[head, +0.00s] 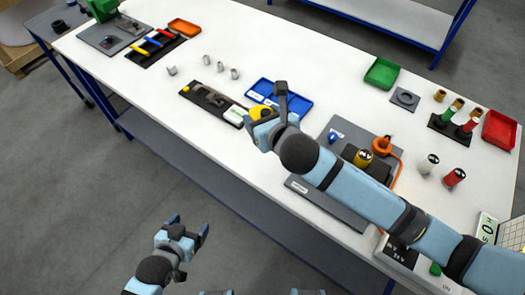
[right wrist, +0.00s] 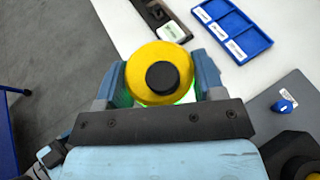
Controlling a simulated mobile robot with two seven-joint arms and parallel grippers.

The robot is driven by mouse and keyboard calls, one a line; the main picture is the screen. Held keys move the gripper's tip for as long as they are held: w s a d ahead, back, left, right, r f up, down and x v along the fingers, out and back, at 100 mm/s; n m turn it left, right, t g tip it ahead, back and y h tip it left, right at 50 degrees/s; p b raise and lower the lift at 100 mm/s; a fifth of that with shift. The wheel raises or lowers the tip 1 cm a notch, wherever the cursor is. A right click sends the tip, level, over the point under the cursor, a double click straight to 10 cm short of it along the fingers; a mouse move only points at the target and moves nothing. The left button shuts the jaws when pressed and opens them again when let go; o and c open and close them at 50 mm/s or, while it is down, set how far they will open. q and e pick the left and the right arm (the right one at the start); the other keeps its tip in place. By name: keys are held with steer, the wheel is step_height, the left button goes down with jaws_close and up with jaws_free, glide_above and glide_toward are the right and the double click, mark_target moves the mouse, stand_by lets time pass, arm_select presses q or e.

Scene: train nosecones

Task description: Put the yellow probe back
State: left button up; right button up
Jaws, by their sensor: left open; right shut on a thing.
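My right gripper (head: 268,112) is shut on a round yellow probe (right wrist: 160,75) with a black knob on top. In the right wrist view the probe sits between the two blue fingers, with a green glow beneath it. In the head view the yellow probe (head: 259,113) is partly hidden by the gripper, over the table near its front edge. A black tray (head: 207,97) with a white-and-green labelled block lies just left of it. My left gripper (head: 182,232) is open and empty, off the table's front side above the floor.
A blue compartment tray (head: 292,108) lies behind the gripper. A grey mat (head: 340,128) carries a black block with another yellow-topped piece (head: 363,158) and an orange cable. A black rack (head: 440,124) of coloured cylinders and red and green bins stand right. The table's middle back is clear.

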steer(key=shift+f, duration=7.3)
steer(key=o, duration=1)
steer(key=shift+f, duration=0.1)
steer(key=shift+o, duration=0.2)
steer(key=v, duration=1.2)
steer(key=shift+b, duration=0.4)
